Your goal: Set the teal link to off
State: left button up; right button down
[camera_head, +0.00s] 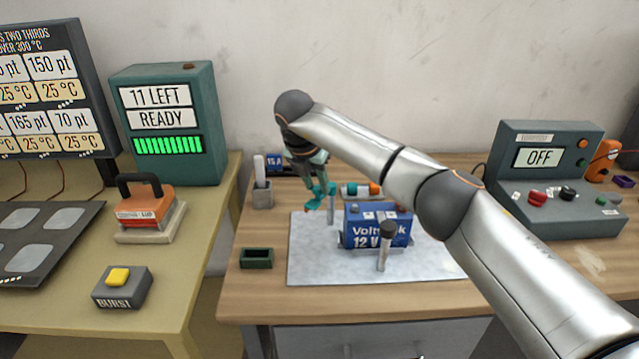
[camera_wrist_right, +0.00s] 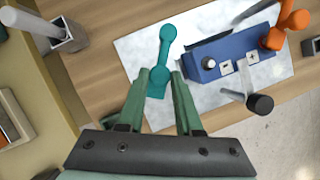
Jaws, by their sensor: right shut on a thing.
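The teal link (camera_wrist_right: 166,45) is a bar with rounded ends. In the wrist view its near end lies between the fingertips of my right gripper (camera_wrist_right: 163,82), which is shut on it; its far end points away from me. In the head view the teal link (camera_head: 317,197) is above the left part of the grey mat, by a metal post (camera_head: 331,208), with my right gripper (camera_head: 318,178) coming down on it from above. Beside it, a blue battery (camera_head: 375,226) stands on the mat, marked 12 V; it also shows in the wrist view (camera_wrist_right: 225,55). My left gripper is not in view.
The grey mat (camera_head: 305,265) lies on the wooden table. A grey post with a black knob (camera_head: 387,232) stands before the battery. A small green tray (camera_head: 256,258) is at the left. A teal control box (camera_head: 560,160) reading OFF stands at the right.

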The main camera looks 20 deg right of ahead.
jog(key=shift+w+a+r+m, duration=0.15)
jog(key=shift+w+m, duration=0.1)
jog(key=shift+m, duration=0.15)
jog(key=c, duration=0.6)
grip_release()
jog(key=b+v, duration=0.1)
jog(key=v, duration=1.1)
jog(key=shift+w+a+r, duration=0.1)
jog(key=shift+r, duration=0.05)
